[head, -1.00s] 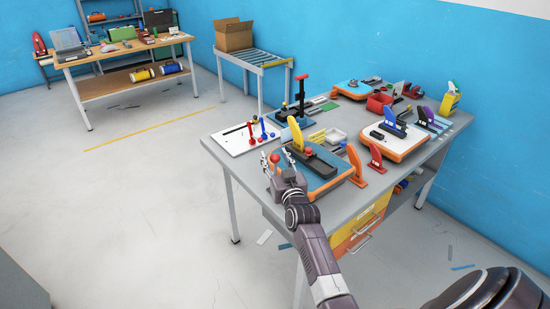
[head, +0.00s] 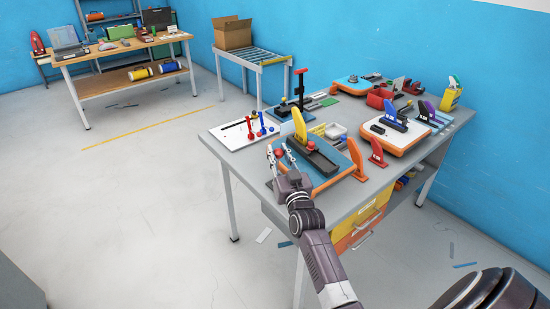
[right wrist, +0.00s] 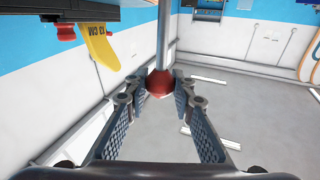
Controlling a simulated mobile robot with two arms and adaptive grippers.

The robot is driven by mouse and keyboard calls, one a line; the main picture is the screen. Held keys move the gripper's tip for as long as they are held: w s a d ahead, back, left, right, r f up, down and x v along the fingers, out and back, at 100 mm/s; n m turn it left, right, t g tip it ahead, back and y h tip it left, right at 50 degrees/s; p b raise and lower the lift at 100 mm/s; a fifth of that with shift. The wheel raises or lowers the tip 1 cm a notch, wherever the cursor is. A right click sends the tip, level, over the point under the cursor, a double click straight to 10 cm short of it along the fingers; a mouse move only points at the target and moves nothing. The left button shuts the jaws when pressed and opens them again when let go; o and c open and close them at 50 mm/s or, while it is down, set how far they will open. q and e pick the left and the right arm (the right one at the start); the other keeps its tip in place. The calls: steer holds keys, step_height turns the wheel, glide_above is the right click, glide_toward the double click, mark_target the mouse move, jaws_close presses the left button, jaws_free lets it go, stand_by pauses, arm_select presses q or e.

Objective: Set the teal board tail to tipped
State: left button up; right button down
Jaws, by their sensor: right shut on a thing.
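The teal board (head: 318,181) has orange edges and lies on the near part of the grey table. It carries a black tray-like part with a red knob and a tall yellow fin (head: 299,127). The fin also shows in the right wrist view (right wrist: 98,45). My right gripper (head: 281,154) is at the board's left edge. In the right wrist view, its fingers (right wrist: 155,88) flank a red ball knob (right wrist: 160,82) on a grey rod, and are shut on it. The knob's exact contact is partly hidden. My left gripper is not in view.
An orange fin (head: 355,157) and a red fin (head: 377,153) stand right of the teal board. A white-topped board (head: 405,135) lies behind them. A white plate (head: 236,138) with red and blue pegs lies behind my gripper.

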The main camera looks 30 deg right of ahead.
steer(key=s+t+b, duration=0.1)
steer(key=b, duration=0.2)
steer(key=s+f+m+t+h+b, duration=0.1)
steer(key=s+b, duration=0.1)
steer(key=b, duration=0.1)
steer(key=shift+s+d+f+h, duration=0.1)
steer(key=shift+s+d+h, duration=0.1)
steer(key=shift+h, duration=0.1)
steer(key=c, duration=2)
jaws_free()
steer(key=o, duration=0.3)
steer(key=shift+s, duration=0.1)
steer(key=shift+o, duration=0.2)
